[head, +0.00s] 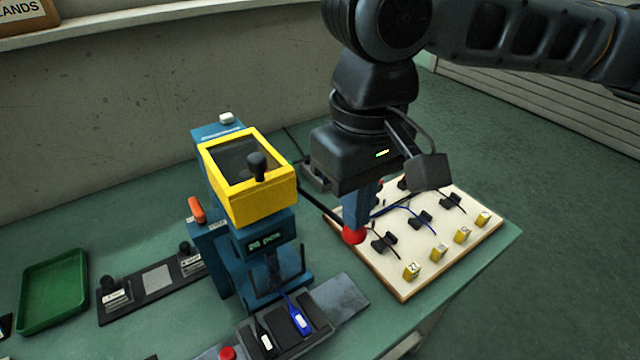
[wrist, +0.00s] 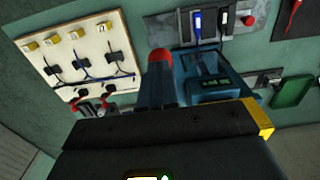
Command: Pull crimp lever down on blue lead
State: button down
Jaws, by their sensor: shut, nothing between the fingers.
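The crimp press (head: 235,250) is blue with a yellow-framed window and a small lit display. Its crimp lever (head: 318,207) is a black rod sloping down to the right, ending in a red knob (head: 354,236). My gripper (head: 356,222) is shut, pointing down, with its blue fingertips at the knob; touching or just above it, I cannot tell. In the wrist view, red (wrist: 158,55) shows just past the fingertips. A blue lead (head: 405,208) is on the white board.
The white board (head: 450,262) with black clips and several yellow blocks lies right of the press, under my arm. A green tray (head: 55,290) is at left.

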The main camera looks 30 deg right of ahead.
aim_at(355, 242)
jog(key=shift+s+f, duration=0.15)
jog(key=shift+f, duration=0.55)
jog(key=shift+s+f+b, duration=0.1)
jog(key=shift+f+b, duration=0.65)
jog(key=shift+f, duration=0.25)
jog(key=shift+f+b, duration=0.55)
jog(key=shift+f, duration=0.45)
jog(key=shift+f+b, duration=0.35)
jog(key=shift+f, duration=0.15)
jog(key=shift+r, duration=0.1)
